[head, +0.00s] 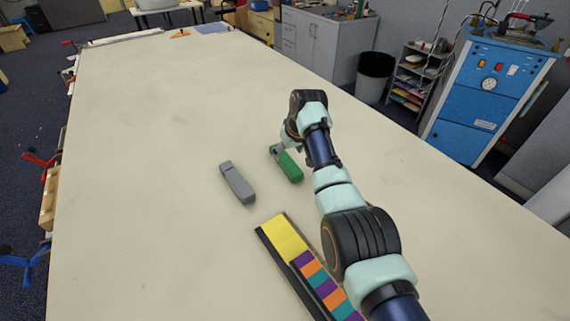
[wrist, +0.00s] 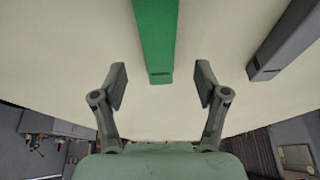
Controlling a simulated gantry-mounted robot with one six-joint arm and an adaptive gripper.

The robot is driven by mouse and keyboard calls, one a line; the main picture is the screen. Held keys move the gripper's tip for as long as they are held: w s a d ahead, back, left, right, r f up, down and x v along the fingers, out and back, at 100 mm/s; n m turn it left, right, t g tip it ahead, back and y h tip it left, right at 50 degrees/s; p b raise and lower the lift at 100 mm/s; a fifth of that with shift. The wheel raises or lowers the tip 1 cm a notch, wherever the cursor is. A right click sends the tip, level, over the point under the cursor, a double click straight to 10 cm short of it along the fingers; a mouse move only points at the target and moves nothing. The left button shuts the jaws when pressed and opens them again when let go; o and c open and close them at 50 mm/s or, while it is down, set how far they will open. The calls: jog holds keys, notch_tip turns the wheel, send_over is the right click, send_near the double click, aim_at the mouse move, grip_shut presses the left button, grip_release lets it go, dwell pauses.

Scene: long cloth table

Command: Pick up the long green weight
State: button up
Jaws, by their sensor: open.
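The long green weight (head: 287,164) lies on the cloth table, just left of my wrist in the head view. In the wrist view the green weight (wrist: 155,40) runs down from the top edge, and its near end lies between my fingers in the picture. My gripper (wrist: 161,86) is open, with one finger on each side of that end and a gap on both sides. No contact shows. In the head view my fingers are mostly hidden behind my wrist.
A grey weight (head: 237,183) lies left of the green one; it also shows at the right in the wrist view (wrist: 288,40). A rack with yellow and coloured blocks (head: 282,237) lies nearer, beside my arm. The table (head: 150,130) is clear to the left and far end.

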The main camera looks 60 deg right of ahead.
aim_at(286, 159)
jog(key=b+x, duration=0.2)
jog(key=x, duration=0.1)
jog(key=shift+s+f, duration=0.15)
jog(key=shift+f, duration=0.2)
jog(key=shift+w+d+f+b, duration=0.1)
jog(key=shift+w+f+b, duration=0.25)
jog(key=shift+b, duration=0.8)
jog(key=shift+s, duration=0.1)
jog(key=shift+c, duration=0.5)
grip_shut()
jog(key=shift+r, duration=0.1)
